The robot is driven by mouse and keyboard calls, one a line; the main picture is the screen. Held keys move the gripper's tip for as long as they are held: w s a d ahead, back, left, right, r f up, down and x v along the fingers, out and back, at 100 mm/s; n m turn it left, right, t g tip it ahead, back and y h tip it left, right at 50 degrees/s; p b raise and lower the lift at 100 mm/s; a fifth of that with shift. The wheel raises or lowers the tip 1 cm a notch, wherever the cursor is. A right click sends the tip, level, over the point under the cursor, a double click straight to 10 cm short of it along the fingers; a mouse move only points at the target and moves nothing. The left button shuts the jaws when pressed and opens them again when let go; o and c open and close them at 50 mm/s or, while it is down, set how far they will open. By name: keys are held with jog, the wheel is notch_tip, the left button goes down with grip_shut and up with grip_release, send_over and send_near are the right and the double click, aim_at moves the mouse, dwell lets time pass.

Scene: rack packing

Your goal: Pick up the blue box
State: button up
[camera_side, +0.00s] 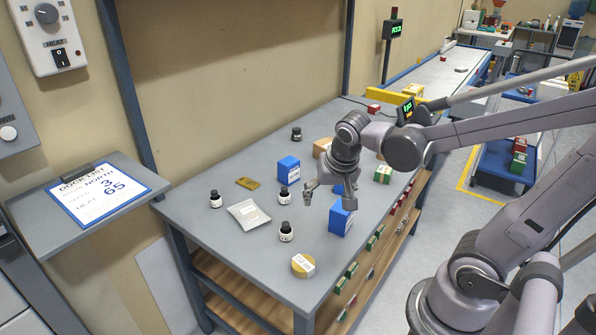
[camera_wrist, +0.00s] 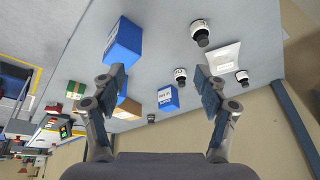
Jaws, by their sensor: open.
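The nearer blue box (camera_side: 340,219) is just below my gripper (camera_side: 329,193) in the side view, and shows large at the upper left of the wrist view (camera_wrist: 124,45), beside the left finger. The farther blue box (camera_side: 288,171) stands left of my gripper, further back. In the wrist view it shows smaller (camera_wrist: 168,99), between the fingers (camera_wrist: 160,82) but beyond them. Both boxes carry white labels. My gripper is open and empty above the table. I cannot tell whether the finger over the nearer box touches it.
Small dark bottles (camera_side: 286,232) stand around a white pouch (camera_side: 249,214). A brown packet (camera_side: 248,183) lies further back. A green box (camera_side: 383,174) and cardboard boxes (camera_side: 322,147) are behind my gripper.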

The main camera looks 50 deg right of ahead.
aim_at(344, 215)
jog(key=d+f+m+g, duration=0.1)
jog(key=d+m, duration=0.1)
jog(key=d+f+m+g+h, duration=0.1)
jog(key=d+m, duration=0.1)
jog(key=m, duration=0.1)
jog(key=d+f+m+g+h, duration=0.1)
jog(key=d+f+m, duration=0.1)
jog(key=m, duration=0.1)
jog(key=shift+w+d, duration=0.15)
jog(key=shift+d, duration=0.25)
jog(key=shift+x, duration=5.35)
jog(key=c, duration=1.3)
